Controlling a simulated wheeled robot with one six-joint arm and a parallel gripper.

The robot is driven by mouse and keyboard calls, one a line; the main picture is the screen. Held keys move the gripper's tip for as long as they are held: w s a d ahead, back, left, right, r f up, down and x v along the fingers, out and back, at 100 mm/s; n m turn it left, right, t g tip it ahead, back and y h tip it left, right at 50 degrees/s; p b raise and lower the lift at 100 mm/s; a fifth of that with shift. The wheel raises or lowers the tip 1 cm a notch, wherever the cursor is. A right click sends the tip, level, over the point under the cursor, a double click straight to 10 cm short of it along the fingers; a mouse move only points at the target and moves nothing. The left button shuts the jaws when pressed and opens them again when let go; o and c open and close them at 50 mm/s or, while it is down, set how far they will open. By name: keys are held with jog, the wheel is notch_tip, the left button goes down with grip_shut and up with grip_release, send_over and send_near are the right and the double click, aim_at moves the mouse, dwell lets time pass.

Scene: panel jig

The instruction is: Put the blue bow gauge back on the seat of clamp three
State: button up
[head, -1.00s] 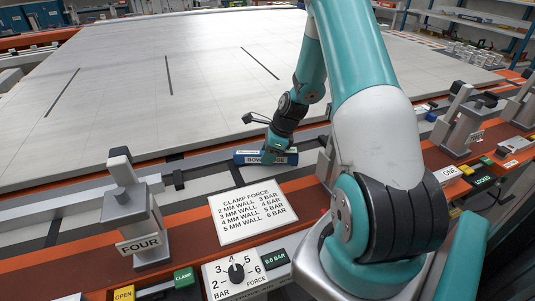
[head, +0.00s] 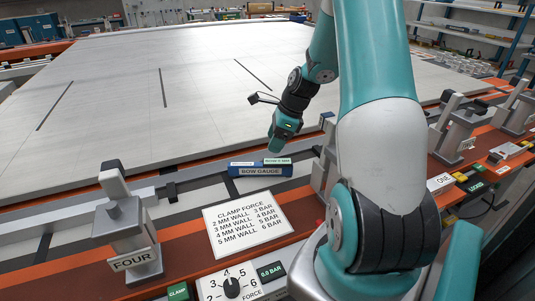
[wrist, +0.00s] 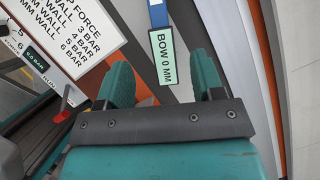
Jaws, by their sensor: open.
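The blue bow gauge (head: 258,171), labelled BOW GAUGE, lies level along the grey rail at the panel's near edge, left of a clamp (head: 324,160) partly hidden by my arm. That clamp's number is not visible. A small green display, reading BOW 0 MM in the wrist view (wrist: 166,56), tops the gauge. The gauge's blue body shows at the top of the wrist view (wrist: 157,15). My gripper (head: 278,150) is open and empty just above the gauge's right part. In the wrist view, its two teal fingers (wrist: 163,75) stand apart on either side of the display end.
A clamp force card (head: 250,217) lies on the orange-brown beam in front. The big pale panel (head: 200,85) behind is flat and clear. A force dial (head: 232,287) sits at the front.

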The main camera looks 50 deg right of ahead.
jog(key=shift+v, duration=0.95)
jog(key=s+a+r+n+g+y, duration=0.1)
jog(key=a+r+n, duration=0.4)
jog(key=a+n, duration=0.55)
jog(key=s+a+r+n, duration=0.1)
jog(key=a+r+n, duration=0.5)
jog(key=a, duration=0.8)
jog(key=s+a+r+n+g, duration=0.2)
jog(key=s+a+r+n, duration=0.1)
jog(key=s+a+n, duration=1)
jog(key=shift+s+a+n+p, duration=0.3)
jog(key=shift+s+n, duration=0.9)
jog(key=shift+n, duration=1.45)
jog(key=shift+d+r, duration=0.1)
